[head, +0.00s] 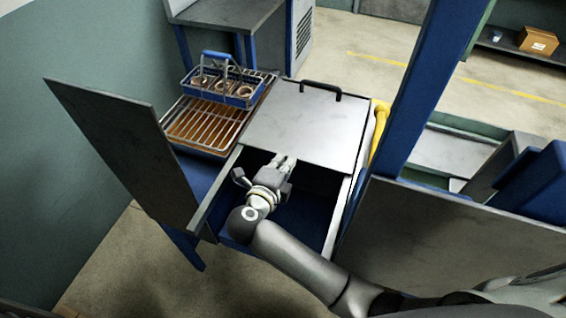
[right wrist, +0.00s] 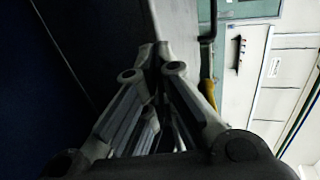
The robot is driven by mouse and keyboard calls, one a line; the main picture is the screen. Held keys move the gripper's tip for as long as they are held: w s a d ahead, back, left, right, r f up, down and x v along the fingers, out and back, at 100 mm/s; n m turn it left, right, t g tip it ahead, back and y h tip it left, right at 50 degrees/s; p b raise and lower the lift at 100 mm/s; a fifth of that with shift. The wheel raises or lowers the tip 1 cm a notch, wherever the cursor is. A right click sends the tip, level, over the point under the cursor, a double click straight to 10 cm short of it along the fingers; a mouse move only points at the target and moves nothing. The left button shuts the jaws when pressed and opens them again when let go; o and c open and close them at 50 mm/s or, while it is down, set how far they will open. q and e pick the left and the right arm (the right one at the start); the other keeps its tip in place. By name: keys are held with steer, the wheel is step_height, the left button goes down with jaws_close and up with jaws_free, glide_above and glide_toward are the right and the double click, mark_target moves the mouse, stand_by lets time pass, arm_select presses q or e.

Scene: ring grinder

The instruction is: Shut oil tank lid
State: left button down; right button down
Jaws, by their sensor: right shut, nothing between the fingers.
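The oil tank (head: 213,197) is a metal box with a dark blue interior, in the middle of the head view. Its lid (head: 305,128) is a flat grey plate with a black handle (head: 312,89) at its far edge. The lid covers the far part of the tank, and the near part is open. My right gripper (head: 285,162) is shut and empty, with its fingertips at the lid's near edge, over the opening. I cannot tell if they touch it. In the right wrist view the closed fingertips (right wrist: 154,50) are near a grey surface. My left gripper is not in view.
A wire rack (head: 205,124) and a blue basket with rings (head: 222,90) stand left of the lid. A dark panel (head: 120,140) rises at the left. A yellow hose (head: 380,125) and a blue post (head: 417,85) are close on the right.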

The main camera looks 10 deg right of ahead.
mark_target(292, 146)
steer(key=shift+s+r, duration=0.1)
steer(key=w+d, duration=0.2)
steer(key=w, duration=0.2)
steer(key=shift+w+d+p, duration=0.1)
steer(key=shift+d+p, duration=0.3)
